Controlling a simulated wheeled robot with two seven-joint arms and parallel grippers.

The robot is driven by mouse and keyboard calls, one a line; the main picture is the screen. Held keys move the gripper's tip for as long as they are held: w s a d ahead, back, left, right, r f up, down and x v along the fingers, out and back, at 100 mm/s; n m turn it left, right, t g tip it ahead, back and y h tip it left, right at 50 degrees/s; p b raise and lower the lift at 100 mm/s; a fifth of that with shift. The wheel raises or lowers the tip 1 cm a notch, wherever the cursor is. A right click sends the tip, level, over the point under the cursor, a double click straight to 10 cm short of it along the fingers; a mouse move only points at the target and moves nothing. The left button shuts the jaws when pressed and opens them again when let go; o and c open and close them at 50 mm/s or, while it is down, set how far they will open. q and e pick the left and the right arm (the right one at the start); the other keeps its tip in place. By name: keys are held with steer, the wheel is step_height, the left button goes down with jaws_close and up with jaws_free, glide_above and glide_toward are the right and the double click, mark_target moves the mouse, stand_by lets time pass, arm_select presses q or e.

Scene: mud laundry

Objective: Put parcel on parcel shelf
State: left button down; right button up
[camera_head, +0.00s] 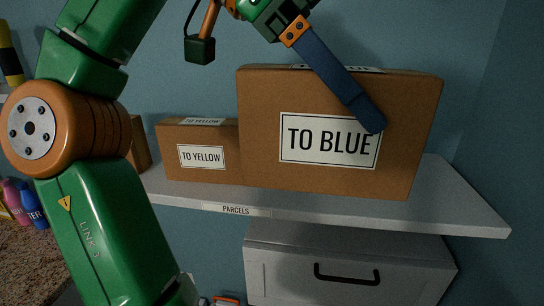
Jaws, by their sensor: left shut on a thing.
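A large brown cardboard parcel (270,100) labelled "TO BLUE" is upright over the right part of the white parcel shelf (455,205), whose front edge is marked "PARCELS". My left gripper (368,118) reaches down from above and is shut on this parcel. One dark blue finger lies across its front face, partly over the label; the other finger is hidden, apparently behind the parcel. The parcel's lower edge is at the shelf surface, but I cannot tell whether it touches or hangs slightly above. My right gripper is not in view.
A smaller brown box (170,145) labelled "TO YELLOW" stands on the shelf just left of the large parcel. Another box (140,143) is partly hidden by my left arm. Bare shelf shows at the right end. A drawer unit (290,276) with a black handle sits below.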

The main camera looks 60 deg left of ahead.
arm_select(q)
steer(key=shift+d+r, duration=0.7)
steer(key=w+a+f+p, duration=0.1)
steer(key=w+a+f, duration=0.2)
steer(key=f, duration=0.1)
steer(key=w+a+f+p, duration=0.1)
steer(key=w+a+f, duration=0.2)
steer(key=f, duration=0.1)
steer(key=w+a+f, duration=0.4)
steer(key=f, duration=0.1)
steer(key=shift+p, duration=0.4)
steer(key=shift+c, duration=0.2)
jaws_free()
steer(key=shift+w+d+f, duration=0.1)
steer(key=v, duration=1.2)
